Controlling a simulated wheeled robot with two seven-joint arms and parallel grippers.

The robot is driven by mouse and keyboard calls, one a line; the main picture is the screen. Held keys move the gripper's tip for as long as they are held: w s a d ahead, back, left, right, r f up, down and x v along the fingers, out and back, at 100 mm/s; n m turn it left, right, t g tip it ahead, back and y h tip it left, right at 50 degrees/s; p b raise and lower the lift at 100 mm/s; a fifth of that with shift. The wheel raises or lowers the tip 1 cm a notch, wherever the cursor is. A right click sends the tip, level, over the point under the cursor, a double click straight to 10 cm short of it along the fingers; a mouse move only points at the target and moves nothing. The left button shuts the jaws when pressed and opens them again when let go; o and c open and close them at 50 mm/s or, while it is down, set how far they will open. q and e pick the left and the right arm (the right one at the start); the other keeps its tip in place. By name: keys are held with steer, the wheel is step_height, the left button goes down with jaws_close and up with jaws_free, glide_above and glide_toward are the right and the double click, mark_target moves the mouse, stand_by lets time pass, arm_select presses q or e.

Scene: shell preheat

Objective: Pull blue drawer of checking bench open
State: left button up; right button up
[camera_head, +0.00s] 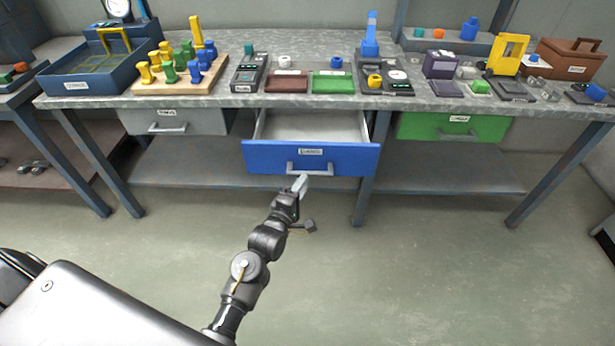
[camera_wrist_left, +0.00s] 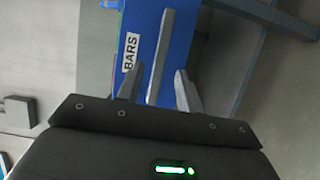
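The blue drawer (camera_head: 265,157) of the checking bench (camera_head: 222,97) stands pulled out, with its pale, empty-looking inside showing. Its front has a white label, read as BARS in the left wrist view (camera_wrist_left: 130,52), and a grey bar handle (camera_head: 322,170). My left gripper (camera_head: 301,184) is at the handle, in front of the drawer. In the left wrist view the handle bar (camera_wrist_left: 160,62) lies between the two fingers (camera_wrist_left: 160,90), with a visible gap on both sides, so the gripper is open around it. My right gripper is not in view.
A grey drawer (camera_head: 190,122) at the left and a green drawer (camera_head: 452,127) at the right are closed. The bench top holds a peg board (camera_head: 150,86), trays, and several gauges and blocks. A lower shelf (camera_head: 430,180) runs beneath. The floor (camera_head: 400,270) in front is clear.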

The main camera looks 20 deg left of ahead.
arm_select(q)
steer(key=s, duration=0.4)
steer(key=shift+s+a, duration=0.1)
steer(key=shift+s, duration=0.3)
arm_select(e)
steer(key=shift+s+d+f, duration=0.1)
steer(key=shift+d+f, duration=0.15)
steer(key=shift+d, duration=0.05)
